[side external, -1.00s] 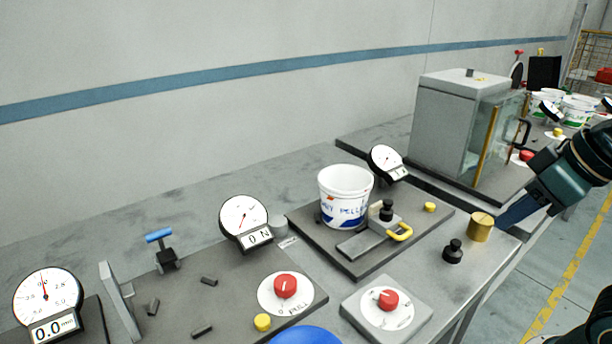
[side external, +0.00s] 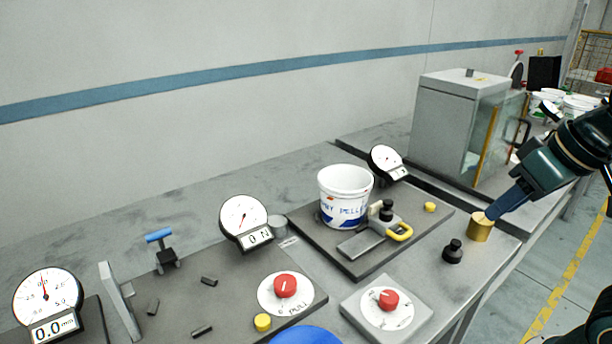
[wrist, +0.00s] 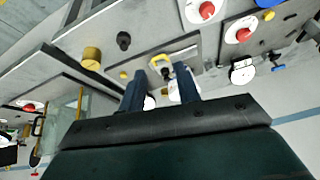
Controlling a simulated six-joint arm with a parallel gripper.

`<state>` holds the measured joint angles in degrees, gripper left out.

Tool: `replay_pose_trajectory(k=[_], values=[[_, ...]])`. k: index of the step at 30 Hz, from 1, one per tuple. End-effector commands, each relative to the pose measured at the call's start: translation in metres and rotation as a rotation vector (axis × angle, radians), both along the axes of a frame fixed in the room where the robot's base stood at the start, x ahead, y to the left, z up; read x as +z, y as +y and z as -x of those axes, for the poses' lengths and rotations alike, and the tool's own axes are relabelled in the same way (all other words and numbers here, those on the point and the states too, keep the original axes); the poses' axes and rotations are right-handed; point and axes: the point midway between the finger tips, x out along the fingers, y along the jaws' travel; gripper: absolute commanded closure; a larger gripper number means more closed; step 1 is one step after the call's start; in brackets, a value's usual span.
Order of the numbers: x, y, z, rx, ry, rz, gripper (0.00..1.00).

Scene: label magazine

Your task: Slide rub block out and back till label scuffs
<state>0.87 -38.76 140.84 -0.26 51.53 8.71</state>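The rub block (side external: 362,243) is a flat grey metal piece with a yellow handle (side external: 401,233) and a black knob (side external: 386,212). It sits on a dark plate, against or close beside a white tub (side external: 344,184) with a blue printed label. Whether block and label touch, I cannot tell. The label shows no clear scuff. The yellow handle also shows in the wrist view (wrist: 161,61), ahead between my fingers but apart from them. My gripper (wrist: 160,82) is open and empty. In the side view its fingers (side external: 494,210) overlap the brass cylinder's top edge.
The brass cylinder (side external: 480,229) and a black weight (side external: 453,252) stand near the bench's front edge. A red dial (side external: 388,300) sits on a box in front of the plate. A gauge (side external: 386,161) stands behind it. A glass-fronted cabinet (side external: 462,125) stands at the back right.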

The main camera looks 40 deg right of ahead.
Motion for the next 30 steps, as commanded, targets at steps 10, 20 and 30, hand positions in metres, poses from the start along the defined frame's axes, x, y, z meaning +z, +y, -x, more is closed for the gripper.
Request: replay_pose_trajectory(k=[10, 20, 30], values=[[0.000, -0.010, -0.051, -0.450, 0.093, -0.189, 0.67], [-0.014, -0.025, -0.104, -0.928, 0.171, -0.350, 0.67], [-0.034, -0.039, -0.142, -1.291, 0.214, -0.447, 0.67]])
